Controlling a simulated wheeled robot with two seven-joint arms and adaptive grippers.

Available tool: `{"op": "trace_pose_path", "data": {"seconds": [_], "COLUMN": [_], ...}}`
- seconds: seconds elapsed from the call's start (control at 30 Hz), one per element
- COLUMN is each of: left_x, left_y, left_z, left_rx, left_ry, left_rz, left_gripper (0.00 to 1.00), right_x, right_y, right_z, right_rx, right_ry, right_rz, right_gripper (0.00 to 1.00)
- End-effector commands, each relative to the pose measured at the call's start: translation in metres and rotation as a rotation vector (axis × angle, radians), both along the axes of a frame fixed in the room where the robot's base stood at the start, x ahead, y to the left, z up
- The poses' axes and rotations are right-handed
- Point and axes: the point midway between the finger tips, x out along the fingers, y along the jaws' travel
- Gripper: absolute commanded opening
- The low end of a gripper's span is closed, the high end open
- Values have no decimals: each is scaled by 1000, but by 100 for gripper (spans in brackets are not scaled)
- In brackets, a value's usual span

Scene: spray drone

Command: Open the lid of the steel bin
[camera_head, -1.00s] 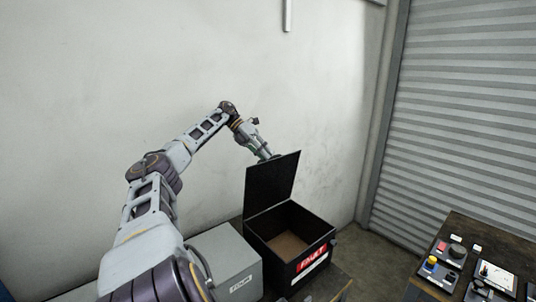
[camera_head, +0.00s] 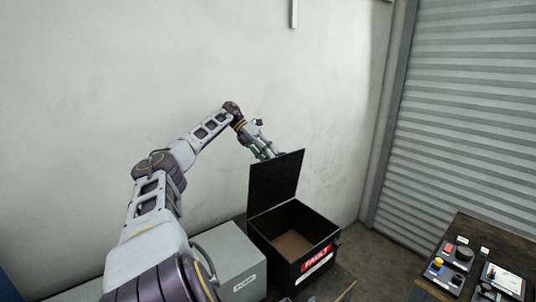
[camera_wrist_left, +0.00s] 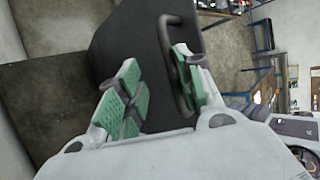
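The black steel bin (camera_head: 290,268) with a red FAULT label stands open, its brown inner floor showing. Its lid (camera_head: 275,182) stands about upright at the bin's left rear side. My left gripper (camera_head: 268,152) is at the lid's top edge, partly hidden behind it. In the left wrist view the gripper (camera_wrist_left: 160,85) is open, its green-padded fingers apart. The lid's dark bar handle (camera_wrist_left: 170,62) lies between the fingers, nearer the right one; I cannot tell whether it touches. The dark lid panel (camera_wrist_left: 125,45) is behind. My right gripper is not in view.
A grey box (camera_head: 230,255) stands directly left of the bin. A dark table (camera_head: 490,240) with a button box (camera_head: 437,268) and other small devices is at right. The wall is close behind the arm. Floor is free between bin and table.

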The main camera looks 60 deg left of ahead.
Motion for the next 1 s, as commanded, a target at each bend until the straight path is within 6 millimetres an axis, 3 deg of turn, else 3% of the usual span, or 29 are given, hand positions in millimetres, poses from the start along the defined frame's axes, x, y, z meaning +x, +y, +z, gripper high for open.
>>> {"op": "trace_pose_path", "data": {"seconds": [1.0], "left_x": [-3], "left_y": [5], "left_z": [9], "left_rx": [2], "left_ry": [-11], "left_rz": [6], "left_gripper": [32], "right_x": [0], "right_y": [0], "right_z": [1], "right_rx": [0], "right_ry": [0], "right_rz": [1], "right_gripper": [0]}}
